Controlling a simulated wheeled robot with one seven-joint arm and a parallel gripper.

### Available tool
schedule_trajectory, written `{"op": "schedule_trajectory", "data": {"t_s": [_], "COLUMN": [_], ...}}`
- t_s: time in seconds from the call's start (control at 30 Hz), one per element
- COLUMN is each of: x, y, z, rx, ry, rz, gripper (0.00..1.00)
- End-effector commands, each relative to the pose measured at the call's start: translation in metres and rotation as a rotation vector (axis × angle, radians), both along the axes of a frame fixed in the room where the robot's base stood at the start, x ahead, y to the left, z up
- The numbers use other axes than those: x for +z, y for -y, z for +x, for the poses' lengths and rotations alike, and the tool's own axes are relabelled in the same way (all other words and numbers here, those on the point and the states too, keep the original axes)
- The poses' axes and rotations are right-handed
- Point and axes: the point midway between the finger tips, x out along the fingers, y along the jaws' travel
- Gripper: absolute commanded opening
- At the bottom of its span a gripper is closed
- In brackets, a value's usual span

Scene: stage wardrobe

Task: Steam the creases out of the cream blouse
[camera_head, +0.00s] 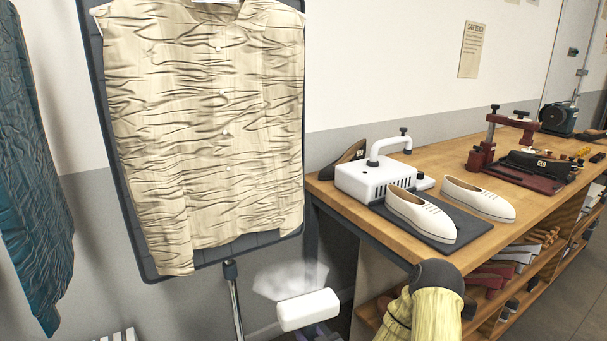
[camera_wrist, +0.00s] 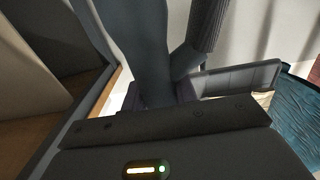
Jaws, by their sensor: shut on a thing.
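The cream blouse (camera_head: 205,130) hangs flat against a dark padded board (camera_head: 97,95), buttoned at the front. Mostly crosswise creases cover its body and both sleeves. The white steamer head (camera_head: 308,310) is below and right of the blouse hem, apart from it, with a pale puff of steam (camera_head: 290,281) above it. In the wrist view my gripper (camera_wrist: 160,98) is shut on the steamer's dark grey handle (camera_wrist: 148,45), with a ribbed hose (camera_wrist: 208,22) beside it. The gripper is mostly out of sight at the bottom of the head view.
A teal creased garment (camera_head: 32,180) hangs at the left. A metal pole (camera_head: 235,305) stands below the board. The wooden bench (camera_head: 452,247) at the right holds a white machine (camera_head: 365,183), cream shoes (camera_head: 422,217) and a red press (camera_head: 510,177). Shelves below it hold shoes.

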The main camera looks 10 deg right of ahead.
Motion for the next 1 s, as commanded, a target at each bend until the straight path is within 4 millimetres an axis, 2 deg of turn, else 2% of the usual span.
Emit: {"op": "schedule_trajectory", "data": {"t_s": [0.27, 0.43, 0.57, 1.0], "x": [0.002, 0.023, 0.056, 0.197], "y": [-0.002, -0.002, -0.001, 0.006], "z": [0.0, 0.002, 0.006, 0.019], "rx": [0.004, 0.016, 0.037, 0.112], "ry": [0.002, 0.004, 0.005, -0.002], "rz": [0.001, -0.004, -0.01, -0.026], "gripper": [0.0, 0.0, 0.0, 0.0]}}
